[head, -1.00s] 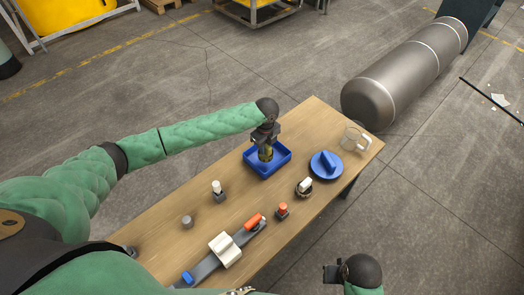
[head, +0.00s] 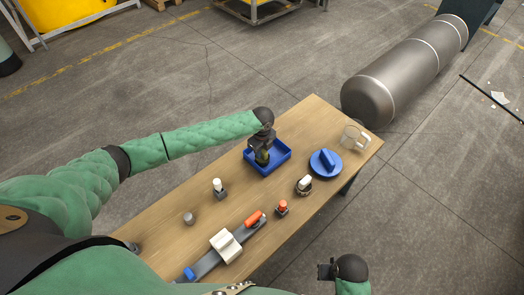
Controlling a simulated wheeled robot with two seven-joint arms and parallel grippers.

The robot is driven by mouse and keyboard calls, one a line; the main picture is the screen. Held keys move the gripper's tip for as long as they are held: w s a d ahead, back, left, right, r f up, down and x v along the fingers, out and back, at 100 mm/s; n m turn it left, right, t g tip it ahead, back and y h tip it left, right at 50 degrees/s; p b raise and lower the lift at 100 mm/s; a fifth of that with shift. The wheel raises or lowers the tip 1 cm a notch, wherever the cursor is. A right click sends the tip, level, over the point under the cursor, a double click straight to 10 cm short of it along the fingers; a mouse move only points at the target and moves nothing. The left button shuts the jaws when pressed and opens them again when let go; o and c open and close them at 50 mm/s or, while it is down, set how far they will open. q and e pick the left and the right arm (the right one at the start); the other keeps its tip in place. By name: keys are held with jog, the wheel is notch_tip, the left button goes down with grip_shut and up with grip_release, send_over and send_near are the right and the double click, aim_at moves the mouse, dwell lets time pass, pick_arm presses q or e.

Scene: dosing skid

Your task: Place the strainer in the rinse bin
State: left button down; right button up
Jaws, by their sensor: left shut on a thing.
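The strainer (head: 262,158), a small dark piece with a yellow-green tint, is in my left gripper (head: 262,150). The gripper is shut on it and hides most of it. It is over the left part of the rinse bin (head: 280,163), a shallow blue open tray on the table. I cannot tell whether the strainer touches the bin floor. My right gripper (head: 326,271) is off the table's front side at the bottom right, away from everything; its jaw gap is too small to read.
On the wooden table (head: 190,243) are a blue lidded disc (head: 325,163), a clear jug (head: 353,138), a white-topped fitting (head: 304,184), a red-capped piece (head: 282,208), a white-capped piece (head: 219,187), a grey cylinder (head: 188,218) and a grey pipe assembly with a white block (head: 226,245).

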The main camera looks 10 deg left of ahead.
pick_arm(q)
jog(key=c, duration=1.3)
grip_release()
jog(key=shift+o, duration=0.2)
jog(key=shift+r, duration=0.35)
notch_tip(320, 180, up, 12)
jog(key=b, duration=0.2)
jog(key=shift+f, duration=0.25)
pick_arm(e)
notch_tip(320, 180, up, 9)
jog(key=s, duration=0.1)
jog(key=shift+s+f, duration=0.15)
jog(key=shift+f, duration=0.05)
